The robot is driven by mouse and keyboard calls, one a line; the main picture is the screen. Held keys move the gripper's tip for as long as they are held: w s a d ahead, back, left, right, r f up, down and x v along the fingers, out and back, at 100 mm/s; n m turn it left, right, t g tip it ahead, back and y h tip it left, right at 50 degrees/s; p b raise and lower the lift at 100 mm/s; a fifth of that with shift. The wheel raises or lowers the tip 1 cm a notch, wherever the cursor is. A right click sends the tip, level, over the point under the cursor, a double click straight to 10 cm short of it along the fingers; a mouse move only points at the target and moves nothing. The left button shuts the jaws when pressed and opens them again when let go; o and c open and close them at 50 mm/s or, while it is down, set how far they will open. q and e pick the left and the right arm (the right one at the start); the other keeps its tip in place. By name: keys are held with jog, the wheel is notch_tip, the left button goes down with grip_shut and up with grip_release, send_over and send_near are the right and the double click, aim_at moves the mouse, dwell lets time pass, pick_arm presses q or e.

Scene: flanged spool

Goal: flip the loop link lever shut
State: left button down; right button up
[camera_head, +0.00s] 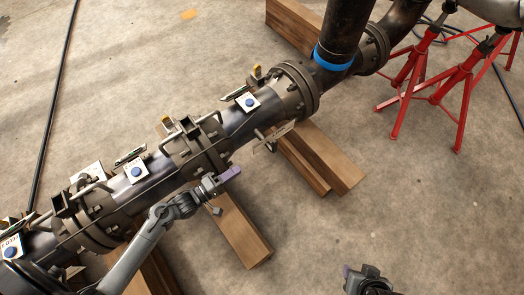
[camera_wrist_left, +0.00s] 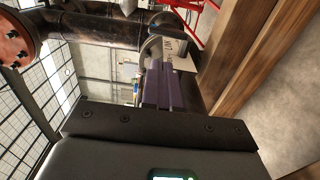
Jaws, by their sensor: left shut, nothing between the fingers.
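The flanged spool (camera_head: 240,122) runs diagonally across the head view. A small metal lever-like fitting with a pale tag (camera_head: 275,135) sticks out on the near side of its upper right flange. A pale tag (camera_wrist_left: 168,46) and metal parts also show beyond my fingers in the left wrist view. I cannot tell for sure which part is the loop link lever. My left gripper (camera_head: 229,174) has its purple fingers shut and empty, beside the spool's middle flange and below left of that fitting. My right gripper (camera_head: 362,275) is at the bottom edge, apart from the spool; its jaws are unclear.
Wooden beams (camera_head: 238,230) lie under and beside the spool. Several blue-dotted plates (camera_head: 136,172) and yellow-tipped fittings (camera_head: 166,120) sit along its top. Red stands (camera_head: 463,85) are at the upper right. The concrete floor (camera_head: 400,205) at right is clear.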

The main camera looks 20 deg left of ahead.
pick_arm(q)
jog(key=b, duration=0.7)
send_near(273, 146)
jog(key=x, duration=0.5)
jog(key=shift+w+f, duration=0.1)
jog(key=shift+w, duration=0.15)
jog(key=shift+w+d+b, duration=0.3)
jog(key=shift+w+d, duration=0.05)
jog(key=shift+w, duration=0.2)
jog(key=shift+r, duration=0.2)
